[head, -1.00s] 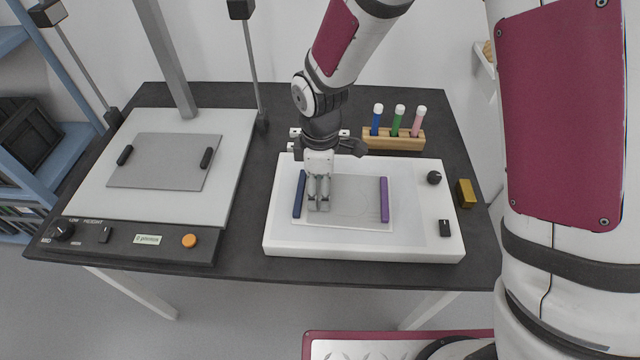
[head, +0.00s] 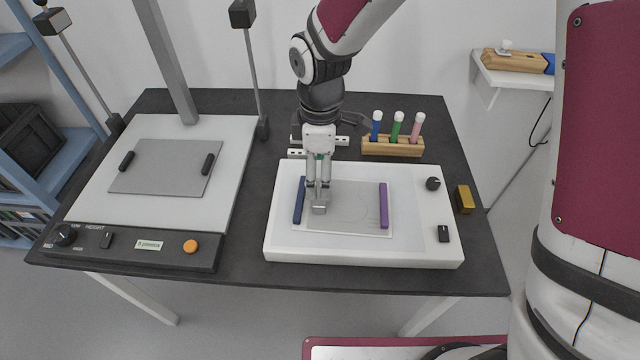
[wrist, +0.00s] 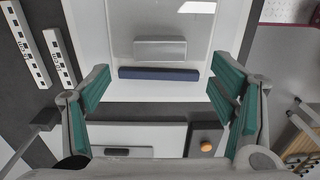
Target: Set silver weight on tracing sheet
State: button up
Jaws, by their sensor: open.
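The silver weight (head: 319,208) is a small grey block lying on the tracing sheet (head: 350,224), near its left edge. In the wrist view the weight (wrist: 160,48) rests flat on the sheet, beside a navy bar (wrist: 158,74) and a little apart from it. My gripper (head: 318,186) is just above the weight in the head view. In the wrist view my gripper (wrist: 160,80) is open, its green-padded fingers wide apart with nothing between them. The fingers partly overlap the weight's upper edge in the head view.
The sheet lies on a white light box (head: 285,240) with a purple bar (head: 384,205) at its right. A wooden rack (head: 393,146) of colored tubes stands behind, and a brass block (head: 464,199) is at right. A copy stand (head: 90,200) fills the table's left.

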jog(key=s+d+r+m+t, duration=0.1)
jog(key=s+d+r+m, duration=0.3)
jog(key=d+r, duration=0.3)
jog(key=s+d+r+m+t, duration=0.1)
jog(key=s+d+r+m, duration=0.4)
jog(key=r, duration=0.4)
jog(key=s+d+r+m, duration=0.2)
jog(key=s+d+m, duration=0.6)
jog(key=s, duration=0.5)
jog(key=shift+s+d+r+m+t, duration=0.15)
jog(key=shift+s+r+m+t, duration=0.1)
jog(key=shift+r+m+t, duration=0.15)
notch_tip(320, 180, up, 6)
jog(key=t+p, duration=0.1)
jog(key=p, duration=0.4)
